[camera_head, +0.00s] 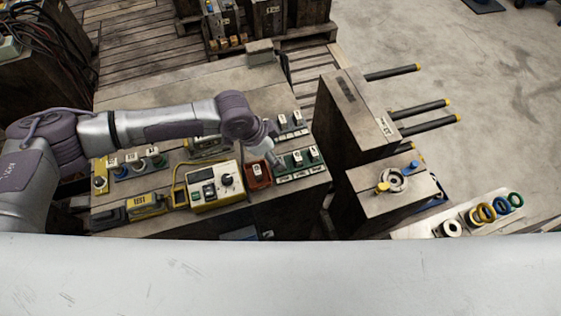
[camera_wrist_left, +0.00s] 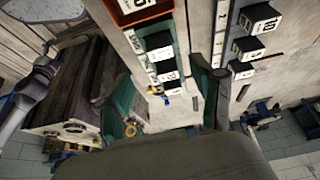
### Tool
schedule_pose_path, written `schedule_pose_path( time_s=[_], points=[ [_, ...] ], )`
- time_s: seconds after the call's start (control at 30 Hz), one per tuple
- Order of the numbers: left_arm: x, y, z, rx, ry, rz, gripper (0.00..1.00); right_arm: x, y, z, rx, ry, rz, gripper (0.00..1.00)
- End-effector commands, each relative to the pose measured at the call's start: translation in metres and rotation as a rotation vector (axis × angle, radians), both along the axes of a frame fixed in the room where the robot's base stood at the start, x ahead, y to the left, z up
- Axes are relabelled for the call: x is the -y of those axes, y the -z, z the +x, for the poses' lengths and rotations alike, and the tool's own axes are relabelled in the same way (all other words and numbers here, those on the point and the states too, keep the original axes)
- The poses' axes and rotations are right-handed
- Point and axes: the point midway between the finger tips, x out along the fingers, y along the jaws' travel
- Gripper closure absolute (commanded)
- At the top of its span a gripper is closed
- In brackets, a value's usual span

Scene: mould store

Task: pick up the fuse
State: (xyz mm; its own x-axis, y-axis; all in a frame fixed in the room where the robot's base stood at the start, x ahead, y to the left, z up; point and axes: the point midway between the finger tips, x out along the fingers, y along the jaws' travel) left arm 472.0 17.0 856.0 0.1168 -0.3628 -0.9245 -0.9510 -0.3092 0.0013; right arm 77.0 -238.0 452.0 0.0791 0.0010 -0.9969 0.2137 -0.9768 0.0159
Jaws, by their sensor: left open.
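Several small black fuses with white labels stand on the bench. Two stand in the green rack (camera_head: 300,175), including a fuse (camera_head: 313,155) at its right. More fuses (camera_head: 290,120) stand in a row farther back. A red tray (camera_head: 258,183) with a labelled block in it is left of the green rack. My left gripper (camera_head: 273,157) is open above the bench, at the rack's left end. In the left wrist view, the open fingers (camera_wrist_left: 168,98) lie either side of the green rack's end, with a fuse (camera_wrist_left: 160,45) farther up. Which fuse is meant cannot be told.
A yellow-framed meter (camera_head: 214,187) stands left of the red tray. A tall wooden block (camera_head: 345,115) with dark rods rises to the right. A lower block (camera_head: 390,187) carries a metal ring. Coloured rings (camera_head: 487,212) lie on a board at far right.

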Motion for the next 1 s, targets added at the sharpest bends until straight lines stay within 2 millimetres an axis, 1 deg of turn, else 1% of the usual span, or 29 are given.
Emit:
schedule_pose_path(
  time_s=[0.1,0.27,0.4,0.53,0.63,0.83,0.87,1.0],
  points=[
    [0.004,0.010,0.001,-0.001,0.000,0.000,0.33,0.000,-0.001,0.003,0.003,0.000,0.001,0.34],
    [0.008,0.020,0.003,-0.001,0.000,0.000,0.33,0.000,-0.005,0.007,0.009,0.000,0.001,0.34],
    [0.013,0.039,0.006,0.000,0.001,0.001,0.33,-0.001,-0.012,0.008,0.012,0.000,0.002,0.34],
    [0.018,0.056,0.009,0.000,0.000,0.001,0.33,-0.003,-0.013,0.009,0.012,0.001,0.004,0.34],
    [0.020,0.062,0.009,0.001,0.000,0.000,0.33,-0.003,-0.013,0.009,0.012,0.001,0.005,0.34],
    [0.020,0.063,0.010,0.001,0.000,0.000,0.33,-0.003,-0.013,0.009,0.012,0.001,0.005,0.34],
    [0.020,0.063,0.010,0.001,0.000,-0.001,0.35,-0.004,-0.013,0.009,0.012,0.001,0.005,0.34],
    [0.020,0.062,0.010,0.001,0.000,-0.001,0.58,-0.004,-0.013,0.009,0.012,0.001,0.005,0.34]
  ],
)
